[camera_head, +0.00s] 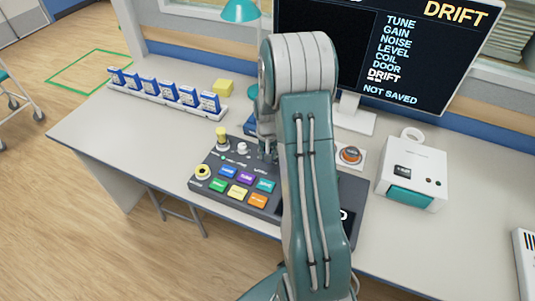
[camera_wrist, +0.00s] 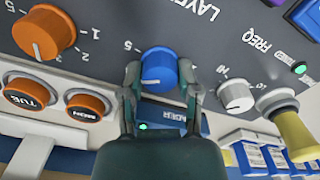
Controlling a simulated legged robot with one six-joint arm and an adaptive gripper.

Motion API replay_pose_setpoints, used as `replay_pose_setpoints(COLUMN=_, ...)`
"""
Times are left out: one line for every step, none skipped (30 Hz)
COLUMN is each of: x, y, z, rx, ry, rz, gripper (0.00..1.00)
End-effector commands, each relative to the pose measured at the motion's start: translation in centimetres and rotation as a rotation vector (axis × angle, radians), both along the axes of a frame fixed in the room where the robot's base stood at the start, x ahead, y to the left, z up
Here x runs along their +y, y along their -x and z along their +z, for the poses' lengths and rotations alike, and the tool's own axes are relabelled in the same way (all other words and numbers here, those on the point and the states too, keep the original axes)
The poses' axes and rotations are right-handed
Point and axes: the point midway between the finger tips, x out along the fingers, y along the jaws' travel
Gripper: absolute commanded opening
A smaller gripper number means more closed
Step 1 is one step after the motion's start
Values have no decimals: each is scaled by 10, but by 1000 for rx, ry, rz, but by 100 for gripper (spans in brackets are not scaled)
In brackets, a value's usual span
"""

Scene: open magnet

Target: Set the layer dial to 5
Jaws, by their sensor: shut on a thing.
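The layer dial, a round blue knob (camera_wrist: 159,66), sits on the dark control panel in the wrist view, near the partly cut-off "LAYER" lettering. A "5" mark shows to its left. My gripper (camera_wrist: 162,92) has one finger on each side of the knob and is shut on it. A pale pointer mark shows faintly on the knob, but I cannot tell which number it points to. In the head view my gripper (camera_head: 266,146) is over the back of the control panel (camera_head: 270,207), and my arm hides the dial.
An orange knob (camera_wrist: 45,32), a white FREQ knob (camera_wrist: 236,95) and a yellow-topped lever (camera_wrist: 296,130) stand near the dial. In the head view a monitor (camera_head: 385,50) reads "DRIFT" and "NOT SAVED". A white box (camera_head: 412,170) stands right; a blue-card rack (camera_head: 165,96) stands left.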

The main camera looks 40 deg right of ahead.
Motion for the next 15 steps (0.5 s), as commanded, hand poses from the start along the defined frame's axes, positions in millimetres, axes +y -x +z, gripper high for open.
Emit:
replay_pose_setpoints(x=2, y=2, z=-3, rx=8, ry=-4, rz=-45, gripper=0)
replay_pose_setpoints(x=2, y=2, z=-3, rx=8, ry=-4, rz=-73, gripper=0)
replay_pose_setpoints(x=2, y=2, z=-3, rx=8, ry=-4, rz=-111, gripper=0)
replay_pose_setpoints(x=2, y=2, z=-3, rx=8, ry=-4, rz=-139, gripper=0)
replay_pose_setpoints(x=2, y=2, z=-3, rx=8, ry=-4, rz=-168, gripper=0)
replay_pose_setpoints(x=2, y=2, z=-3, rx=8, ry=-3, rz=-205, gripper=0)
replay_pose_setpoints(x=2, y=3, z=-3, rx=9, ry=-4, rz=-233, gripper=0)
replay_pose_setpoints(x=2, y=3, z=-3, rx=9, ry=-4, rz=-260, gripper=0)
replay_pose_setpoints(x=2, y=3, z=-3, rx=9, ry=-4, rz=-295, gripper=0)
replay_pose_setpoints(x=2, y=3, z=-3, rx=9, ry=-4, rz=-321, gripper=0)
replay_pose_setpoints(x=2, y=3, z=-3, rx=9, ry=-4, rz=-345, gripper=0)
replay_pose_setpoints(x=2, y=3, z=-3, rx=10, ry=-3, rz=-378, gripper=0)
replay_pose_setpoints(x=2, y=3, z=-3, rx=10, ry=-3, rz=-401, gripper=0)
replay_pose_setpoints(x=2, y=3, z=-3, rx=9, ry=-3, rz=-423, gripper=0)
replay_pose_setpoints(x=2, y=3, z=-3, rx=9, ry=-4, rz=-452, gripper=0)
